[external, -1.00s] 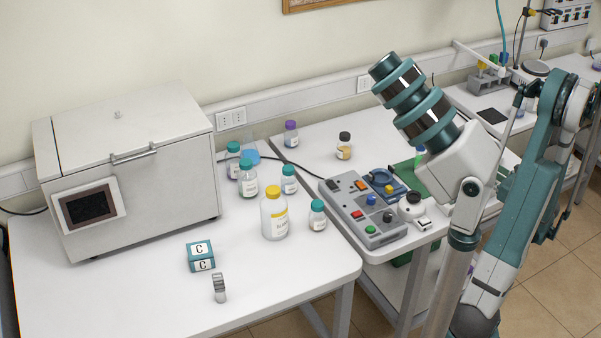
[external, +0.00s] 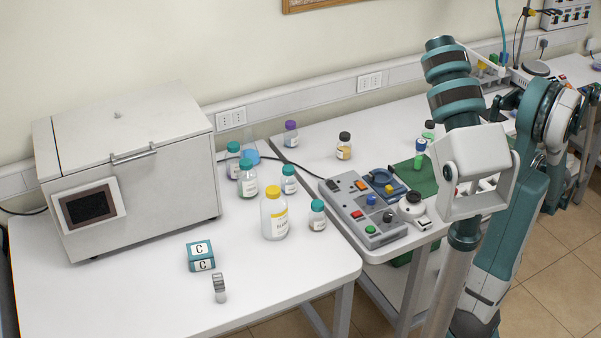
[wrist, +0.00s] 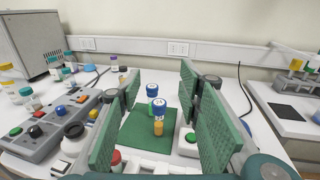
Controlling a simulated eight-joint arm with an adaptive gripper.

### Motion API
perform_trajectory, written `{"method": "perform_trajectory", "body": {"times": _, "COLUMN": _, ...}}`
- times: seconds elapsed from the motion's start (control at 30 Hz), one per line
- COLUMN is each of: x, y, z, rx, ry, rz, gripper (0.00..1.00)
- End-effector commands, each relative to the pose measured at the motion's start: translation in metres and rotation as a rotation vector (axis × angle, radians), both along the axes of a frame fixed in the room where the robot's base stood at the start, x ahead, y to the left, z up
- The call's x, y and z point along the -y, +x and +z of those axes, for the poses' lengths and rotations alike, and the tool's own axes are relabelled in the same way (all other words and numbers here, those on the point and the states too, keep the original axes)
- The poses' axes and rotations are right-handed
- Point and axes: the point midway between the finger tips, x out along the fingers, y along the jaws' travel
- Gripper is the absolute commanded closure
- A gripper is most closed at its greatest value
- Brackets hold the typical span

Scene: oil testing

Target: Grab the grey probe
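No object is clearly identifiable as the grey probe. A small grey-topped piece (external: 219,288) stands near the front of the left table in the external view; I cannot tell whether it is the probe. In the wrist view, a blue-capped vial with orange contents (wrist: 159,126) and a blue-capped vial with green contents (wrist: 152,92) stand on a green mat (wrist: 140,140). My gripper (wrist: 160,118) is open, its green pads wide apart with nothing held. The vials show beyond and between the pads. The fingers are hidden in the external view.
A grey control box (external: 362,212) with coloured buttons lies left of the mat. Several bottles, including a yellow-capped one (external: 274,213), stand on the left table near a labelled teal box (external: 201,256) and a large white machine (external: 125,170). The left table's front is mostly clear.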

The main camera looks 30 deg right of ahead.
Motion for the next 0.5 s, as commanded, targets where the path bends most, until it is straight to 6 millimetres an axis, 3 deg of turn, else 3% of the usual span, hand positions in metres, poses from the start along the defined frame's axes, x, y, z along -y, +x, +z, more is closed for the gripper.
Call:
{"method": "perform_trajectory", "body": {"times": 0.4, "x": 0.0, "y": 0.0, "z": 0.058, "rx": 0.0, "ry": 0.0, "rz": 0.0, "gripper": 0.65}}
{"method": "perform_trajectory", "body": {"times": 0.5, "x": -0.008, "y": 0.008, "z": 0.059, "rx": -0.009, "ry": -0.021, "rz": 0.021, "gripper": 0.65}}
